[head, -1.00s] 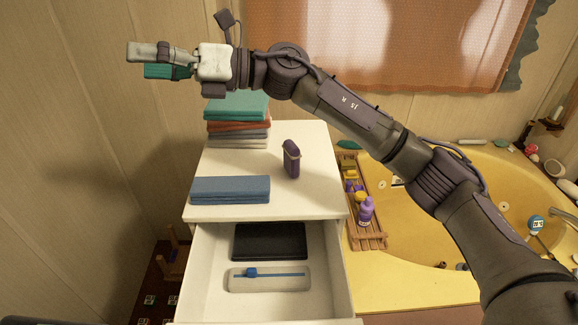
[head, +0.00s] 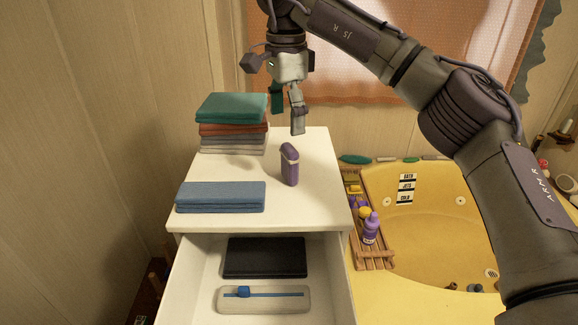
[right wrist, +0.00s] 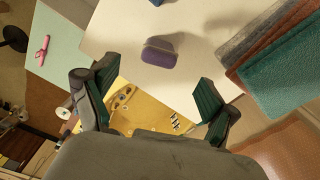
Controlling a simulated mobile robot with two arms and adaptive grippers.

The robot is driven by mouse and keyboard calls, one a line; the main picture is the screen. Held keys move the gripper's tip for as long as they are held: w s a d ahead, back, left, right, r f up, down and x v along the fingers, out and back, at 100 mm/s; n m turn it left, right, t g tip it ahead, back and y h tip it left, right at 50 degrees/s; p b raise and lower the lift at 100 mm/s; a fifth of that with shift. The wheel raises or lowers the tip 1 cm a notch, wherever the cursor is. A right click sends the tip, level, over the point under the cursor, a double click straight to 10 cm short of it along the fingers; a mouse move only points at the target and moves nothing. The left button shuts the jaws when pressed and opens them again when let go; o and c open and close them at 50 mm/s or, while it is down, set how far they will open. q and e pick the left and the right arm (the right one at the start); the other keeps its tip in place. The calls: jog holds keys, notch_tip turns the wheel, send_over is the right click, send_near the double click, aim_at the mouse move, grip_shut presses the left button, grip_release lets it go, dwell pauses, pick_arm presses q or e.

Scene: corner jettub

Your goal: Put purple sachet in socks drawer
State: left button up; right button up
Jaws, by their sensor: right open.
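A purple sachet (head: 290,165) with a pale band stands upright on the white dresser top (head: 240,218). It also shows in the right wrist view (right wrist: 160,55), beyond the fingertips. My right gripper (head: 287,118) is open and empty, pointing down above the back of the dresser top, behind and above the sachet. In the right wrist view its two fingers (right wrist: 156,85) are spread wide apart. The open drawer (head: 200,278) below the top holds a black flat item (head: 265,257) and a pale case with a blue strip (head: 262,299). My left gripper is out of view.
A stack of folded towels (head: 232,125) stands at the back left of the dresser top. A folded blue towel (head: 220,196) lies at its front left. A wooden rack with bottles (head: 370,235) and the yellow tub (head: 430,240) are to the right.

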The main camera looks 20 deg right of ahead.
aim_at(290, 147)
notch_tip(290, 147, down, 4)
jog(key=shift+d+f+p, duration=0.1)
jog(key=shift+p, duration=0.2)
jog(key=f, duration=0.1)
jog(key=f+p, duration=0.2)
jog(key=f, duration=0.1)
jog(key=shift+d, duration=0.25)
jog(key=shift+w+f, duration=0.1)
jog(key=shift+f, duration=0.45)
jog(key=shift+c, duration=1.3)
jog(key=c, duration=1)
jog(key=shift+r, duration=0.15)
